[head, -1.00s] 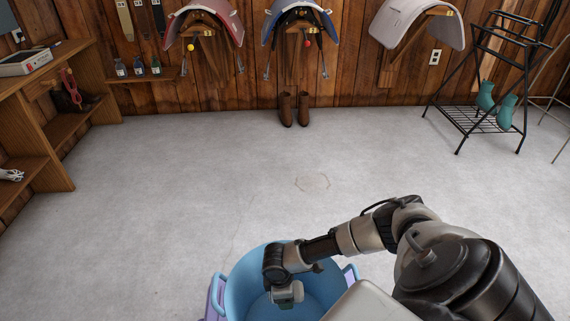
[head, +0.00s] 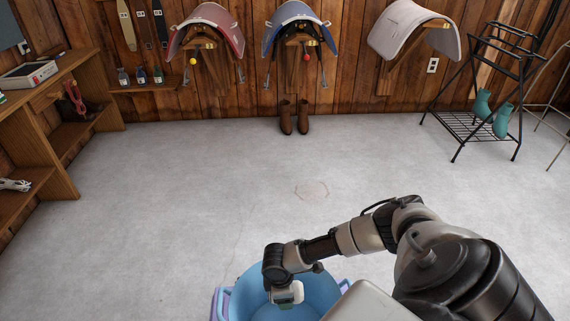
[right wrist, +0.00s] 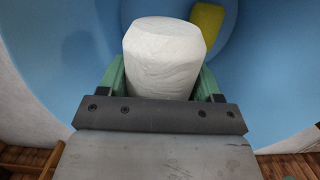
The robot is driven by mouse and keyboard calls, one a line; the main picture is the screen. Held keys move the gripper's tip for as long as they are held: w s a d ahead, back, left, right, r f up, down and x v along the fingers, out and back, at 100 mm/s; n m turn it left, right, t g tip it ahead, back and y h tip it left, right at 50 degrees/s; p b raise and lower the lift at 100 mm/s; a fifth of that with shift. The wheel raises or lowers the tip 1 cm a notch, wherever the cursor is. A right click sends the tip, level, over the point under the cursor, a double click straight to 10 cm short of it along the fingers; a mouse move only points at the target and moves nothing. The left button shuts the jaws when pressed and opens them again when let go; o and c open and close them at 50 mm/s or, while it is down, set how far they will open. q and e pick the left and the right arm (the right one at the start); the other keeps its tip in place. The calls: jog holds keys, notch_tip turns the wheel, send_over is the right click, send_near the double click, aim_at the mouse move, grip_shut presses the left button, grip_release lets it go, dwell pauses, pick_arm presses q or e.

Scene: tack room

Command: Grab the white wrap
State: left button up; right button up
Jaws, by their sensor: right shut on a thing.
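A rolled white wrap (right wrist: 165,60) fills the space between the green fingers of my right gripper (right wrist: 162,78) in the right wrist view. The gripper is shut on it, with the blue bucket's inside around and behind it. In the head view my right gripper (head: 286,294) hangs down over the blue bucket (head: 325,290), within its rim; I cannot clearly make out the wrap there. My left gripper is in neither view.
A yellow thing (right wrist: 207,22) lies in the bucket beyond the wrap. Wooden shelves (head: 60,155) stand at left. Brown boots (head: 293,117) stand by the back wall, and a black rack (head: 480,125) stands at right. The middle floor is clear.

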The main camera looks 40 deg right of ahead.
jog(key=shift+r+p, duration=4.25)
jog(key=shift+r, duration=0.3)
